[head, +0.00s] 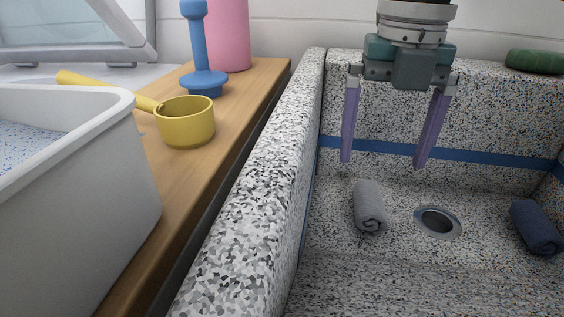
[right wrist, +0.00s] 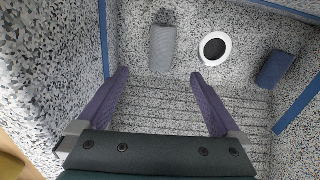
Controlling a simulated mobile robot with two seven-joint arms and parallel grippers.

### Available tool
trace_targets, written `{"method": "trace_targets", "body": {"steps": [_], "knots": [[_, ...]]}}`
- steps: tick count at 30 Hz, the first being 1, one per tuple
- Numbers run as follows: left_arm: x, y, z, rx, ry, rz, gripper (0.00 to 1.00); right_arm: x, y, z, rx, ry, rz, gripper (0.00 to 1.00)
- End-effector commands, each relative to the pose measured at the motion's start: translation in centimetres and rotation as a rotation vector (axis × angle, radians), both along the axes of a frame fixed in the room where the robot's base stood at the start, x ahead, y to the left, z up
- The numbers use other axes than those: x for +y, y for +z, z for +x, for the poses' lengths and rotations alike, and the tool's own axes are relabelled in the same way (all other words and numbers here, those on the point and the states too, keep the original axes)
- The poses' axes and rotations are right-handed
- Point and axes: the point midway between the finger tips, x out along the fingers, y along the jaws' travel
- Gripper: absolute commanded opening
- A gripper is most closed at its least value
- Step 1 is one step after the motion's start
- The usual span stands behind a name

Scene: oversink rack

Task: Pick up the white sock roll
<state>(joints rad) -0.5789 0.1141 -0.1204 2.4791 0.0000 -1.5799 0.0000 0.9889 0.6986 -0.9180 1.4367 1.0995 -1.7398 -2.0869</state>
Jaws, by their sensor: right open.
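A pale grey-white sock roll (head: 369,207) lies on the speckled sink floor, left of the drain. In the right wrist view the sock roll (right wrist: 162,48) shows beyond the fingertips, roughly centred between them. My right gripper (head: 383,163) hangs over the sink, pointing down, with its two purple fingers wide apart and nothing between them. It also shows in the right wrist view (right wrist: 159,74). The gripper is above the roll and apart from it. My left gripper is out of view.
A round drain (head: 438,221) lies right of the roll, and a navy roll (head: 537,227) is farther right. The sink's thick left wall (head: 262,165) is close by. A yellow pot (head: 186,122), blue stand (head: 203,82) and grey tub (head: 90,210) are on the left.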

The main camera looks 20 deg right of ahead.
Motion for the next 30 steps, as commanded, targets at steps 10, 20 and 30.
{"method": "trace_targets", "body": {"steps": [10, 20, 30], "knots": [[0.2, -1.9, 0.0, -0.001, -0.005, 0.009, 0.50, 0.1, -4.6, -0.1, 0.001, 0.000, 0.000, 1.00], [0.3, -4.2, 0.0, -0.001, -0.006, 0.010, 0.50, 0.6, -9.1, -0.9, 0.003, -0.001, -0.001, 1.00], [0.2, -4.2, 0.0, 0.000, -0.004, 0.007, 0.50, 0.6, -9.6, -0.9, -0.001, 0.001, 0.000, 0.94]]}}
